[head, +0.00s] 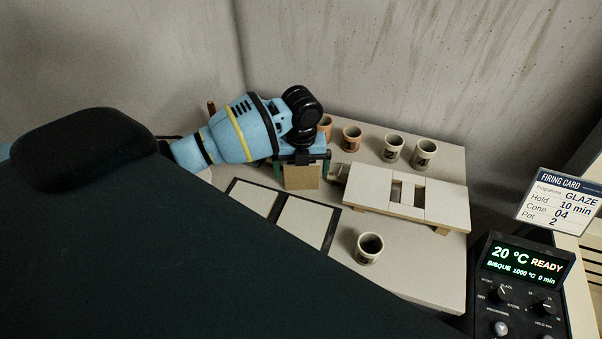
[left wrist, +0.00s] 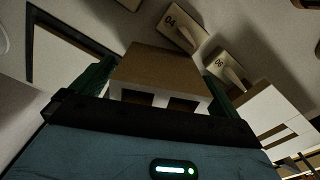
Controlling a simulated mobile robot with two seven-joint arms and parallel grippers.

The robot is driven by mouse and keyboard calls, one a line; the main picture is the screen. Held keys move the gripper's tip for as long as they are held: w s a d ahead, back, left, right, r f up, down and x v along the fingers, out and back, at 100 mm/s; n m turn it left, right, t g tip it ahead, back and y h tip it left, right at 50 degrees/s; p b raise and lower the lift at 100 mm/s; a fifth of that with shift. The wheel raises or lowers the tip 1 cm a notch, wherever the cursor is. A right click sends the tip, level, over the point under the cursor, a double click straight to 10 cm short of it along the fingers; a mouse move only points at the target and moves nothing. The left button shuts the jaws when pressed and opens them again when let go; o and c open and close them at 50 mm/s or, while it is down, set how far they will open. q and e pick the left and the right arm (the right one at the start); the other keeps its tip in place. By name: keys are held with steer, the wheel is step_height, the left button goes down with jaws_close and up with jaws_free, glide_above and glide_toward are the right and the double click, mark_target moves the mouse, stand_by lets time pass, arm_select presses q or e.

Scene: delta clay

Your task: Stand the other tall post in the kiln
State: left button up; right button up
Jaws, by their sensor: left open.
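My left gripper (head: 301,172) is over the table, pointing down, with its two green fingers apart. Between the fingers is a tan block (head: 302,178). In the left wrist view the block (left wrist: 160,72) has a brown face and a pale end with two dark openings, and the fingers stand on either side of it. I cannot tell whether they touch it, or whether it is a tall post. No post is clearly visible elsewhere. The kiln's inside is not in view; a control panel reading READY (head: 527,262) stands at the right. My right gripper is not in view.
A raised pale slotted board (head: 365,185) stands right of the gripper. Several cups, including one at the back (head: 393,148), line the far edge; another cup (head: 369,248) is in front. Dark-framed white panels (head: 303,222) lie nearby. Boxes marked 04 (left wrist: 172,24) and 06 (left wrist: 222,62) show close by.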

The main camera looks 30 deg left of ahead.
arm_select(q)
steer(key=shift+f, duration=0.8)
steer(key=c, duration=1.1)
steer(key=shift+c, duration=0.2)
steer(key=shift+r, duration=0.15)
steer(key=shift+r, duration=0.6)
step_height(320, 180, up, 2)
steer(key=shift+r, duration=0.15)
steer(key=s+d, duration=0.2)
steer(key=s, duration=0.2)
steer(key=s+d+r, duration=0.1)
steer(key=s+d, duration=0.2)
steer(key=s, duration=0.2)
steer(key=s+d+p, duration=0.1)
steer(key=s+d, duration=0.1)
steer(key=s, duration=0.3)
steer(key=shift+s+d+r, duration=0.1)
steer(key=shift+d+r, duration=0.05)
steer(key=shift+d, duration=0.1)
